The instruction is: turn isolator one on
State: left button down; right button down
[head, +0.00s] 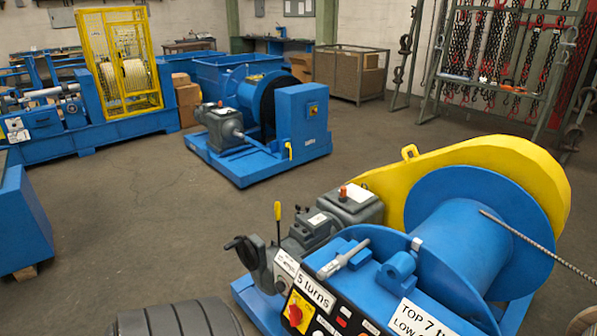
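A red rotary switch on a yellow plate (296,313) sits on the front panel of the near blue winch (470,240), at the bottom of the head view. Its lower part is close to the picture's edge. A second, small red-and-yellow switch (313,109) is on the blue cabinet (300,125) of the machine farther back. I cannot read a number on either switch, so I cannot tell which is isolator one, nor their on or off positions. Neither of my grippers is in view.
The near winch has a yellow guard (480,160), a lever (278,222) and labels such as "5 turns" (314,291). A dark ribbed object (175,320) is at the bottom edge. A blue block (22,220) stands left. The floor (130,220) between is clear.

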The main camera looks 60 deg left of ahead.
aim_at(296, 315)
jog(key=u, duration=0.45)
jog(key=j+u, duration=0.1)
jog(key=u, duration=0.75)
jog(key=i+j+u, duration=0.1)
jog(key=u, duration=0.3)
